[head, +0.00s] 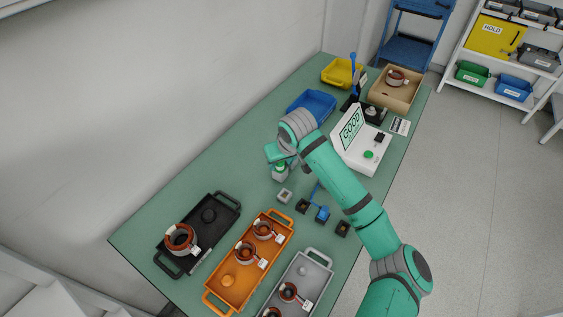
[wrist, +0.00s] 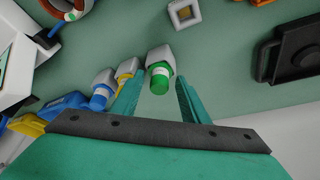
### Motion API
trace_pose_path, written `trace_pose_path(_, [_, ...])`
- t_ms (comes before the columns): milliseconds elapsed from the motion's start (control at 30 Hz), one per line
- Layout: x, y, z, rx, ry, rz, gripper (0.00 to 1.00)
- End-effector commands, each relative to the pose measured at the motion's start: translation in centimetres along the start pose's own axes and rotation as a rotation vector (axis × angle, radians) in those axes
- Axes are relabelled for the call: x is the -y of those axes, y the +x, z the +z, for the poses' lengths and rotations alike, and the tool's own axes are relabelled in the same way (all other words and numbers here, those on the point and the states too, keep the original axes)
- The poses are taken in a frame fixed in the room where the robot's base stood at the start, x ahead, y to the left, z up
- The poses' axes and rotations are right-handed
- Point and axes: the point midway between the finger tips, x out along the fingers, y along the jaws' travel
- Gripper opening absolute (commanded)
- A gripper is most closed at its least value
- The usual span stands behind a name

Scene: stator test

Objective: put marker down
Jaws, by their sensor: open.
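A green-capped marker (wrist: 160,80) with a pale band stands at a grey-white holder block (wrist: 159,54) in the wrist view. In the head view it shows as a small green and pale shape (head: 280,170) just below my gripper (head: 277,156). In the wrist view my gripper (wrist: 158,92) is open, with one finger on each side of the green marker and a visible gap to each. A blue-capped marker (wrist: 101,94) and a yellow one (wrist: 125,72) are beside it on the left. An empty-looking white holder block (head: 285,196) sits nearby.
A black tray (head: 221,202), an orange tray (head: 217,287) and a grey tray (head: 323,262) fill the table's near end. A blue bin (head: 312,102) and a white device with a GOOD sign (head: 352,127) stand farther back. Green table (head: 200,163) is bare left of my gripper.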

Motion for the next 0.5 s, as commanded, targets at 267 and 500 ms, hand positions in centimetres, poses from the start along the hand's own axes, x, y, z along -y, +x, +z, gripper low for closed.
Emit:
trace_pose_path(267, [0.0, -4.3, -0.3, -0.003, -0.001, 0.0, 0.41])
trace_pose_path(500, [0.1, -9.1, -0.3, -0.003, -0.002, 0.0, 0.41])
